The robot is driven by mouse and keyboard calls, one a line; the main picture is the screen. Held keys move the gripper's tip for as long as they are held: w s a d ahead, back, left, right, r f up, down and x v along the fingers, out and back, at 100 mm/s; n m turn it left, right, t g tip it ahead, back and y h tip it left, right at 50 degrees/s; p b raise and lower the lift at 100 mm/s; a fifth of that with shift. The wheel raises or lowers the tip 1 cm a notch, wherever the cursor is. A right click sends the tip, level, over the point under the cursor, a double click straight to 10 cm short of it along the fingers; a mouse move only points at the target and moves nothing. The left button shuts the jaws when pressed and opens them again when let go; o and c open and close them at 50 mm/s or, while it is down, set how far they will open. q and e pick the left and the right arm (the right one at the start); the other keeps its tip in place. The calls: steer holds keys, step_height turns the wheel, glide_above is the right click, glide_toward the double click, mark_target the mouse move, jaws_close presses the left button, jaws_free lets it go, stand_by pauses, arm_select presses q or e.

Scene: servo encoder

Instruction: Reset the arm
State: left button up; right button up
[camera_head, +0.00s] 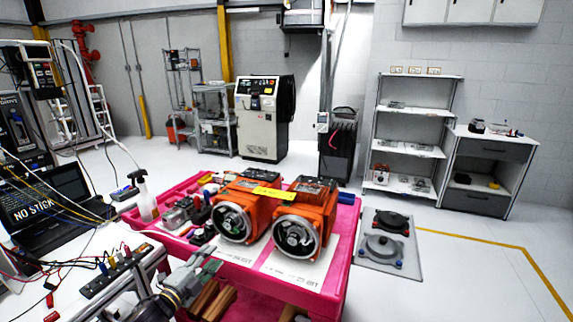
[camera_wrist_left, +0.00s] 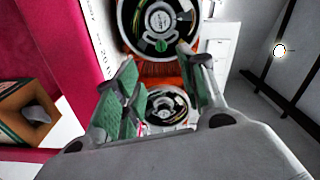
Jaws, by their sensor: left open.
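My left gripper (camera_head: 208,266) is at the bottom of the head view, just in front of the pink cart's near edge, with its fingers pointing up and right. It is open and empty, apart from the motors. In the left wrist view its green-padded fingers (camera_wrist_left: 157,58) stand apart. Two orange servo motors with round black-and-silver faces, the left one (camera_head: 250,192) and the right one (camera_head: 312,190), sit side by side on the pink cart (camera_head: 335,270). In the wrist view a motor's round face (camera_wrist_left: 158,22) shows beyond the fingertips. My right gripper is not in view.
Smaller parts (camera_head: 185,212) and a white bottle (camera_head: 145,200) stand at the cart's left. A bench with a laptop (camera_head: 45,207) and loose cables is at left.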

arm_select(q)
steer(key=a+f+n+g+y, duration=0.2)
steer(key=a+f+n+y, duration=0.15)
steer(key=a+f, duration=0.55)
steer(key=a+f+n+g+y, duration=0.15)
steer(key=a+f+n, duration=0.4)
steer(key=f, duration=0.65)
steer(key=s+a+f+n+g+y, duration=0.2)
steer(key=s+a+f, duration=0.35)
steer(key=f, duration=0.55)
steer(key=s+a+f+n+g+y, duration=0.1)
steer(key=s+a+f+n+g, duration=0.1)
steer(key=s+a+f, duration=0.6)
steer(key=s+d+f+n+g, duration=0.1)
steer(key=s+d+f+g, duration=0.2)
steer(key=s+f, duration=0.75)
steer(key=s+d+f+n+g, duration=0.2)
steer(key=s+f+g, duration=0.1)
steer(key=s+f, duration=0.8)
steer(key=s+d+f+g, duration=0.1)
steer(key=s+d+f, duration=0.1)
steer(key=s+d, duration=0.6)
steer(key=s+d+f+g+h, duration=0.1)
steer(key=s+d+f, duration=0.2)
steer(key=s+d, duration=0.5)
steer(key=shift+s+d+f+n, duration=0.15)
steer(key=shift+s+d+n, duration=0.1)
steer(key=shift+d+n, duration=0.05)
